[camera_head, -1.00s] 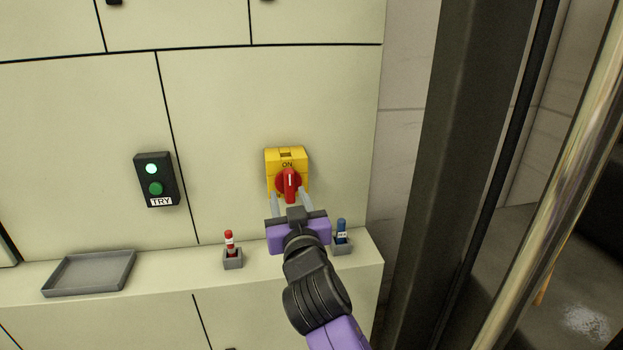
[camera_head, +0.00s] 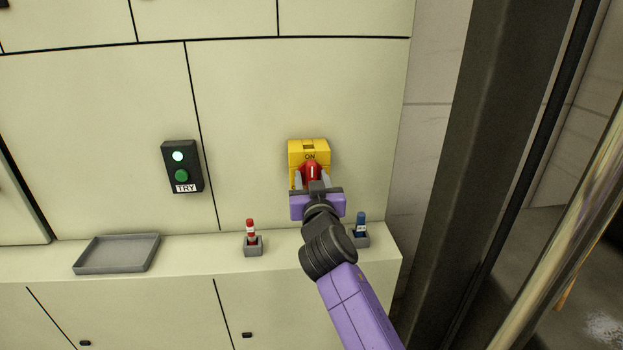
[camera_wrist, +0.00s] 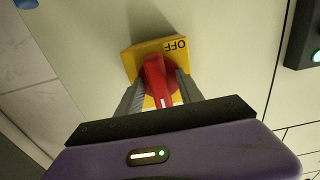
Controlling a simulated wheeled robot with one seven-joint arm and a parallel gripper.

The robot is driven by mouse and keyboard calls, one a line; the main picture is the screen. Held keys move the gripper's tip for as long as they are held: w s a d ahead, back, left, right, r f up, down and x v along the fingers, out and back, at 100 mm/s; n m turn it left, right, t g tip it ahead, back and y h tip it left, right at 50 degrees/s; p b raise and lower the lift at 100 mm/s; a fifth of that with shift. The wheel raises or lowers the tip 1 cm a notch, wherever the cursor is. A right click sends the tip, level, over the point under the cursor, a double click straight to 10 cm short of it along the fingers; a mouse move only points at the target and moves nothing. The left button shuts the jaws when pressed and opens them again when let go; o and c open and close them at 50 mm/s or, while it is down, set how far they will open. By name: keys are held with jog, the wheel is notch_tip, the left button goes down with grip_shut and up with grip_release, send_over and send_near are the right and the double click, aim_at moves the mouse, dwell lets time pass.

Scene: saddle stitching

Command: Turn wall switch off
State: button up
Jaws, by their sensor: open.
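The wall switch is a yellow box (camera_head: 309,147) with a red rotary knob (camera_head: 312,171) on the cream wall panel. "ON" is printed above the knob in the head view, and the knob's white mark points up toward it. In the wrist view the yellow plate (camera_wrist: 178,54) shows "OFF" upside down beside the red knob (camera_wrist: 158,78). My gripper (camera_head: 312,181) is at the switch, its grey fingers open, one on each side of the knob. Whether the fingers touch the knob, I cannot tell. The lower part of the switch is hidden by my gripper.
A black box labelled TRY (camera_head: 182,167) with a lit green lamp is left of the switch. A ledge below holds a grey tray (camera_head: 117,254), a red item (camera_head: 250,230) and a blue item (camera_head: 361,224) in small holders. A dark column (camera_head: 490,150) stands at right.

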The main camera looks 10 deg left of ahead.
grip_shut()
jog(key=shift+n, duration=0.4)
jog(key=n, duration=0.4)
jog(key=shift+b, duration=0.3)
jog(key=n, duration=0.4)
jog(key=shift+n, duration=0.3)
jog(key=n+p, duration=0.1)
jog(key=n, duration=0.3)
jog(key=shift+f+n+p, duration=0.1)
jog(key=shift+n+p, duration=0.8)
jog(key=shift+n, duration=1.3)
